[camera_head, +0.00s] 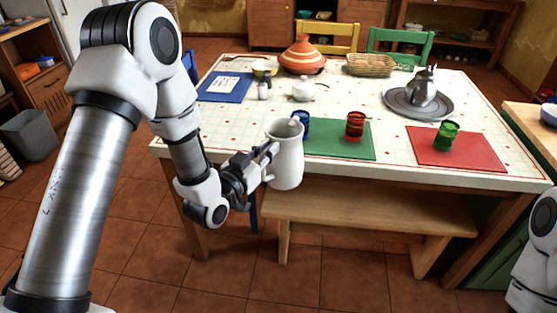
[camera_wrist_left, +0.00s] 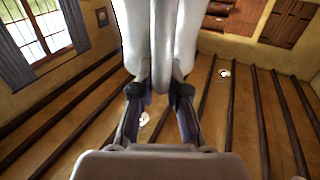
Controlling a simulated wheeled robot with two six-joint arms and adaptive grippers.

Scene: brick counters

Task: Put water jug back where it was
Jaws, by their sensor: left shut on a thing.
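A white water jug (camera_head: 287,154) is upright in the head view, in front of the near edge of the table. My left gripper (camera_head: 270,163) is shut on the jug's left side, where its handle is. In the left wrist view the pale jug (camera_wrist_left: 140,30) fills the top middle, with its handle between the two fingers (camera_wrist_left: 160,95). The jug hides part of the table edge and part of a blue glass. My right gripper is not in view; only a part of my right arm shows at the right edge.
The table (camera_head: 215,143) holds a green mat (camera_head: 335,147), a blue glass (camera_head: 303,121), a red glass (camera_head: 355,125), a red mat (camera_head: 470,155) with a green glass (camera_head: 446,135), a silver pot (camera_head: 424,88) on a tray (camera_head: 390,101), and a white teapot (camera_head: 303,89). A bench (camera_head: 370,208) stands in front.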

